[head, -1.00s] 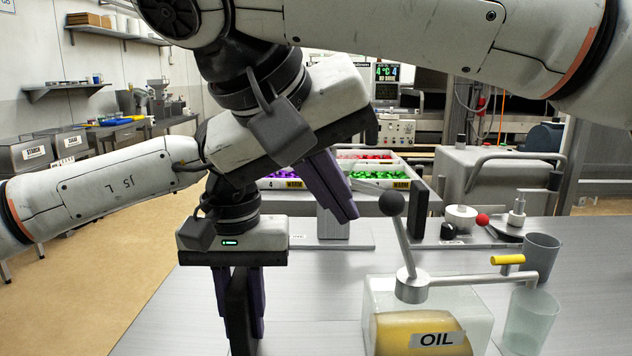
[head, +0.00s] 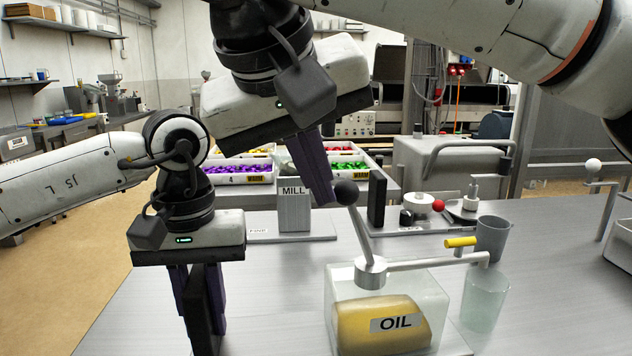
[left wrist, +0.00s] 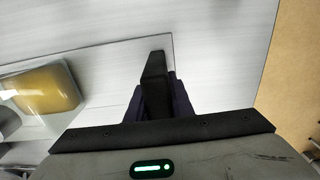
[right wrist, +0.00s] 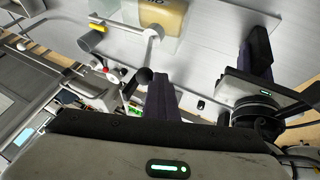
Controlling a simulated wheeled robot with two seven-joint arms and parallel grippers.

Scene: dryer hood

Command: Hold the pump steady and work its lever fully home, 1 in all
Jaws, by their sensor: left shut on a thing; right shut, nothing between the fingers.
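The pump is a clear box (head: 342,290) with a yellow tank marked OIL (head: 360,338) inside. Its lever (head: 361,235) stands up from a round hub, leans slightly left and ends in a black ball knob (head: 346,192). My right gripper (head: 322,190) is shut and empty, with its fingertips just left of the knob; the right wrist view shows its fingers (right wrist: 163,95) close beside the knob (right wrist: 144,75). I cannot tell whether they touch. My left gripper (head: 201,315) is shut on an upright black post (left wrist: 155,85) at the base plate's edge, left of the pump.
A clear cup (head: 485,300) stands under the spout, right of the pump, with a grey cup (head: 491,238) behind it. A MILL block (head: 294,210) and bins of coloured pieces (head: 238,176) are behind. The table front right (head: 560,310) is clear.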

